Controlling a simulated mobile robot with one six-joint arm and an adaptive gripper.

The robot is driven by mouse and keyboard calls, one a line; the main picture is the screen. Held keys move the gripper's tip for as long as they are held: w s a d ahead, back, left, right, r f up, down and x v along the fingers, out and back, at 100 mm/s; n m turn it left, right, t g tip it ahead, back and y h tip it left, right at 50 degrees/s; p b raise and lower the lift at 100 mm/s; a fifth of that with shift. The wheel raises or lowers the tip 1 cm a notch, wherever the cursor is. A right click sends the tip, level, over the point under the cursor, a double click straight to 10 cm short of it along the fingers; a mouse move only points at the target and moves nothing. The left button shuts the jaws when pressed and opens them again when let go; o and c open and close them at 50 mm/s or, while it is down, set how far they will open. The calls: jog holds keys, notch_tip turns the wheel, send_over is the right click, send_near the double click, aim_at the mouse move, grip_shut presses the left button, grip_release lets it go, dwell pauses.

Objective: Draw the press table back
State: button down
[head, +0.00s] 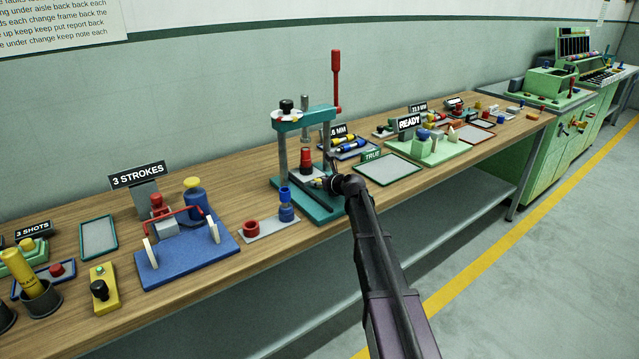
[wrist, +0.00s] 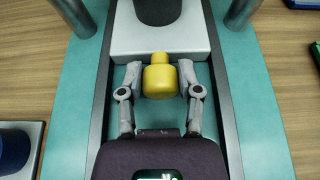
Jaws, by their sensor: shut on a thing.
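The press (head: 304,150) is a teal frame with two grey posts, a top beam and a red lever, standing on the wooden bench. Its sliding table (wrist: 195,39) is a pale grey plate between dark rails on the teal base; it also shows low between the posts in the head view. A yellow knob (wrist: 158,80) sticks out from the table's near edge. My gripper (wrist: 160,83) is shut on the yellow knob, one finger on each side. In the head view my gripper (head: 328,184) is at the press base's front right. A red and dark piece (head: 306,160) stands on the table.
A small tray with blue and red cups (head: 287,212) stands left of the press. A green-framed tray (head: 387,168) marked TRUE lies to the right. A blue fixture (head: 186,262) is farther left. The aisle floor (head: 500,260) in front is clear.

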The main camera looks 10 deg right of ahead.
aim_at(345, 207)
jog(key=s+d, duration=0.2)
jog(key=s, duration=0.2)
jog(key=s+d, duration=0.2)
jog(key=s, duration=0.2)
jog(key=s+d, duration=0.2)
jog(key=s, duration=0.2)
jog(key=shift+s+f, duration=0.1)
jog(key=shift+s, duration=0.15)
jog(key=shift+d, duration=0.1)
jog(key=shift+c, duration=1.4)
grip_release()
jog(key=shift+s, duration=0.1)
